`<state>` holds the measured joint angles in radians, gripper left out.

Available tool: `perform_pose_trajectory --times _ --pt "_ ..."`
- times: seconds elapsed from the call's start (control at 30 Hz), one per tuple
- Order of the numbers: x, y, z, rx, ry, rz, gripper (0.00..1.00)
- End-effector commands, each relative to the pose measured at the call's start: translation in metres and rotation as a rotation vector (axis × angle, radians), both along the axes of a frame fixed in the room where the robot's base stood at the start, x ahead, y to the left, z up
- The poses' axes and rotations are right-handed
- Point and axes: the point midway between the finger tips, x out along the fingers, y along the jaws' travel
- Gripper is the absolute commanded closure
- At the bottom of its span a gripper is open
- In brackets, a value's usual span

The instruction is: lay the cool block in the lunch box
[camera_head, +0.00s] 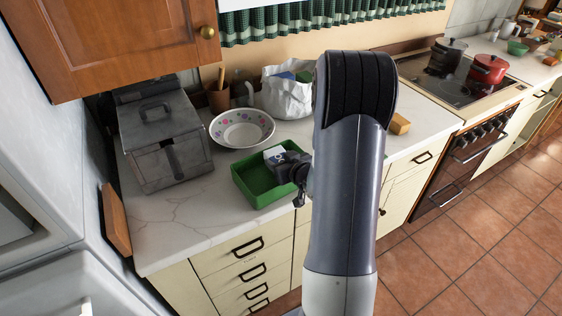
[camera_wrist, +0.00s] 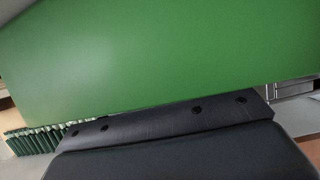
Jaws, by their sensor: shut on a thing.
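A green open-topped box (camera_head: 243,184), which I take for the lunch box, stands on the pale worktop left of my arm. My dark gripper (camera_head: 282,161) reaches over its far right part. It is shut on a small whitish block (camera_head: 273,153), which I take for the cool block, at the box's far side. My arm hides part of the grip, and I cannot tell whether the block touches the box. In the wrist view a green surface (camera_wrist: 160,60), probably the box, fills most of the picture; the block cannot be made out there.
A flowered bowl (camera_head: 243,128) stands just behind the box. A grey fryer (camera_head: 165,150) is to the left, a white bag (camera_head: 287,95) behind. The worktop (camera_head: 190,215) is clear at the front left.

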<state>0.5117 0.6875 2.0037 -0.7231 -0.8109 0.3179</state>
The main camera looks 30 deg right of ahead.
Motion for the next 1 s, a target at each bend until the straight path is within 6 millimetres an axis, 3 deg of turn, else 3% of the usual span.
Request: perform_pose_trajectory --times 0.87,0.9,1.0 --pt "-0.001 0.000 -0.019 0.003 0.006 -0.002 0.74" --pt "-0.002 0.001 -0.020 0.005 0.009 -0.002 0.45" --pt "-0.003 0.001 -0.022 0.007 0.013 -0.003 0.37"
